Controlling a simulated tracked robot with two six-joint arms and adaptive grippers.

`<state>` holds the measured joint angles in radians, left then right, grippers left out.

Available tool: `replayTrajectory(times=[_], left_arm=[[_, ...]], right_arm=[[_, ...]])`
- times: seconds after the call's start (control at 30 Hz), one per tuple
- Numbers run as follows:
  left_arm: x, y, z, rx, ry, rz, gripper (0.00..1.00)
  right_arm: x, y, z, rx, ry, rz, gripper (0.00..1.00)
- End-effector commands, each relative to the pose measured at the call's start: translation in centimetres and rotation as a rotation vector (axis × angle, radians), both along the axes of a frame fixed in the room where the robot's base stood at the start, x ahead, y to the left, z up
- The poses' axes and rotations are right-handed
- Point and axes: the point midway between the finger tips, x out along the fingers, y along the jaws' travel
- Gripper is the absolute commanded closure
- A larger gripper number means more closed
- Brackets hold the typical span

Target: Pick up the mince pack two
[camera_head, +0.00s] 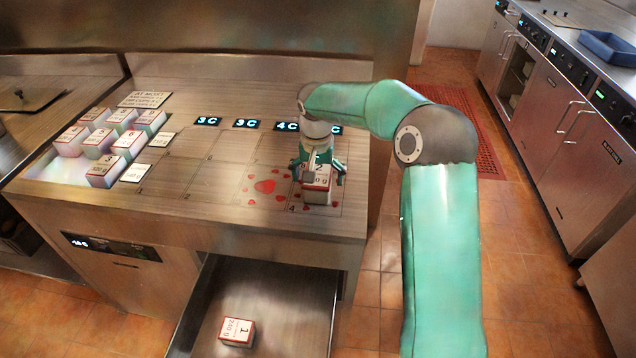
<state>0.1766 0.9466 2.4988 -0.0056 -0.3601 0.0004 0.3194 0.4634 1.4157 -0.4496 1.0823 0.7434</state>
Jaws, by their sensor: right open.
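The mince pack two (316,195) is a small white box with red edges and a black "2" on its top. It sits on the steel counter at the right end, over red blotches. My right gripper (319,175) points down right over this pack, with its fingers at either side of the top. The gripper is open. Whether the fingers touch the pack cannot be told, and the arm hides part of its far side. My left gripper is not in view.
Several similar packs (103,172) stand grouped on the counter's left. Pack one (237,332) lies in the open drawer (285,290) below. Small displays (246,124) line the counter's back. A blue tray (607,47) stands on the far right counter.

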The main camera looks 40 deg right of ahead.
Motion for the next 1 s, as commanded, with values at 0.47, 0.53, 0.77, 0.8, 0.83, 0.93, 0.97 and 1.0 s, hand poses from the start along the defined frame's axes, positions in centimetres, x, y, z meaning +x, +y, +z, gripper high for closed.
replayTrajectory(times=[0.47, 0.53, 0.77, 0.8, 0.83, 0.93, 0.97, 1.0], left_arm=[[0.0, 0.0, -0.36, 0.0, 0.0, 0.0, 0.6], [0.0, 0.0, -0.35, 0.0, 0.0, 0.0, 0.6], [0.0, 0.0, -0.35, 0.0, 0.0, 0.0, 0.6], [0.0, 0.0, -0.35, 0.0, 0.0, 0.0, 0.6], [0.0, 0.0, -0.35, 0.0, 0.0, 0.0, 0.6], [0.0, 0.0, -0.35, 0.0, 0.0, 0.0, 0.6], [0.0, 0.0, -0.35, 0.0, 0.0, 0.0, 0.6], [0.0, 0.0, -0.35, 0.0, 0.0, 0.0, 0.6]], right_arm=[[0.03, 0.04, -0.44, 0.0, 0.0, 0.001, 0.02], [0.04, 0.05, -0.44, 0.0, 0.0, 0.001, 0.02], [0.06, 0.07, -0.43, 0.0, 0.0, 0.001, 0.29], [0.06, 0.07, -0.43, 0.0, 0.0, 0.001, 0.35], [0.07, 0.08, -0.43, 0.0, 0.0, 0.001, 0.4], [0.07, 0.09, -0.43, 0.0, 0.0, 0.002, 0.57], [0.08, 0.1, -0.43, 0.0, -0.001, 0.002, 0.62], [0.08, 0.1, -0.43, 0.0, -0.001, 0.002, 0.69]])
